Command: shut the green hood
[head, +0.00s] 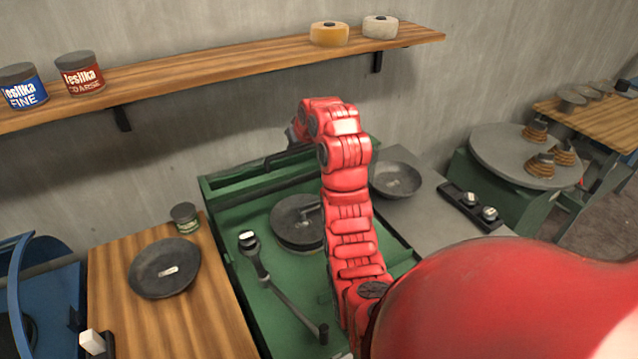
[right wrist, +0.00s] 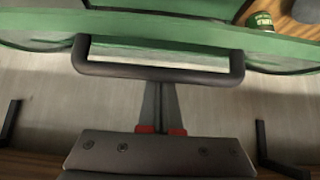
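The green hood (head: 240,182) stands raised at the back of the green machine (head: 283,322), whose inside lies open with a dark disc (head: 290,222). The hood's dark bar handle (head: 280,158) points towards the wall; it also shows large in the right wrist view (right wrist: 160,58). My right arm reaches over the machine to the hood's back. My right gripper (right wrist: 161,88) has its two dark fingers close together, with their tips at the handle's bar. I cannot tell whether they touch it. In the head view the wrist mostly hides this gripper. My left gripper is out of view.
A wooden shelf (head: 190,75) with jars and tape-like rolls runs along the wall above. Left is a wooden table (head: 215,300) with a dark bowl (head: 165,268) and a small can (head: 185,217). Another bowl (head: 396,179) sits right on a grey table. A long-handled tool (head: 285,295) lies across the machine.

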